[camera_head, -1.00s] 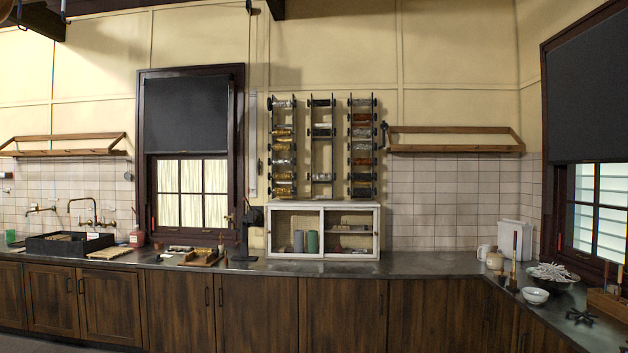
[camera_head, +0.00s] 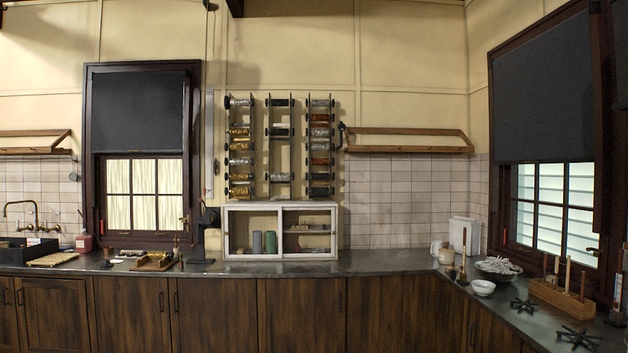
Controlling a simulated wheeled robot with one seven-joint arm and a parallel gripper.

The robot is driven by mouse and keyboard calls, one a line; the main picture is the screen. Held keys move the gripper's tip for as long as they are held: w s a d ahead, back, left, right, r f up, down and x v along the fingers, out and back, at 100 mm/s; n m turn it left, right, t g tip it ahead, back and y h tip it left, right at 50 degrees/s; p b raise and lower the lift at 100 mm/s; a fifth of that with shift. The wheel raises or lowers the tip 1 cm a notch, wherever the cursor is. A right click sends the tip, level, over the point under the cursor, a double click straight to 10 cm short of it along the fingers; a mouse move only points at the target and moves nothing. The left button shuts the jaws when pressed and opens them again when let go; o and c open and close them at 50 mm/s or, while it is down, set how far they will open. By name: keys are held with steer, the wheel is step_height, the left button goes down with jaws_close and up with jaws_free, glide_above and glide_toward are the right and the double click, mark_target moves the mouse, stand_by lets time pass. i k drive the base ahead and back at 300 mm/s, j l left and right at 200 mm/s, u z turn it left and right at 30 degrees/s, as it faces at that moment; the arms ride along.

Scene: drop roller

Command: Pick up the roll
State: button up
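My gripper is not in view. Several rolls could fit the name; I cannot tell which one is meant. Metallic, gold, red and dark rolls hang in three columns on the wall, in the left rack (camera_head: 240,146), middle rack (camera_head: 280,131) and right rack (camera_head: 320,147). A grey-green roll (camera_head: 257,243) and a green roll (camera_head: 271,242) stand upright side by side in the white cabinet (camera_head: 281,205) below the racks. A wooden tray (camera_head: 154,262) on the counter left of the cabinet holds small items, too small to make out.
A long dark counter (camera_head: 390,262) runs along the wall and turns toward me at the right. A white bowl (camera_head: 482,287), a bowl of pale strips (camera_head: 497,268) and a wooden block with upright sticks (camera_head: 562,298) stand there. The counter right of the cabinet is clear.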

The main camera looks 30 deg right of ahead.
mark_target(314, 175)
steer(key=i+l+z, duration=0.35)
steer(key=i, duration=0.3)
steer(key=i+l+z, duration=0.35)
steer(key=i, duration=0.3)
steer(key=i+z, duration=0.3)
steer(key=i, duration=1.6)
steer(key=i+l+u, duration=0.15)
steer(key=i, duration=1.05)
